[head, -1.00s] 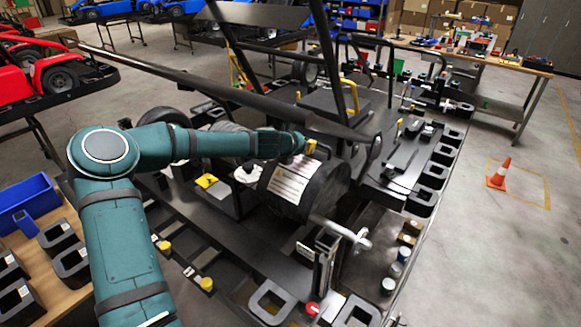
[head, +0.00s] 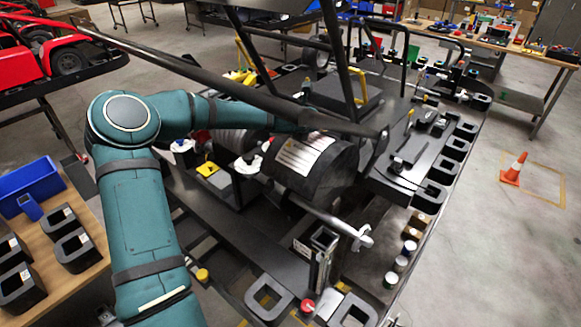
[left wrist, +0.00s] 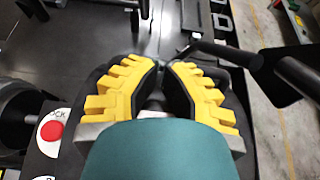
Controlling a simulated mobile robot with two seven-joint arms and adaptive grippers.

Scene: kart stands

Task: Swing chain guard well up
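A black rounded cover with a white label (head: 335,175) sits on the kart in the middle of the head view; it may be the chain guard, but I cannot be sure. My left arm reaches in from the left to the top of this cover, and its gripper is mostly hidden there. In the left wrist view my left gripper (left wrist: 166,67) has yellow-backed fingers with tips close together and a narrow gap showing. I cannot tell whether they hold anything. A dark lever (left wrist: 215,50) shows just beyond the tips. My right gripper is not in view.
A long black bar (head: 230,92) crosses above my left forearm. A metal axle end (head: 361,237) sticks out in front of the cover. Black holders and small cans (head: 391,280) line the stand's right edge. An orange cone (head: 514,168) stands on open floor at right.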

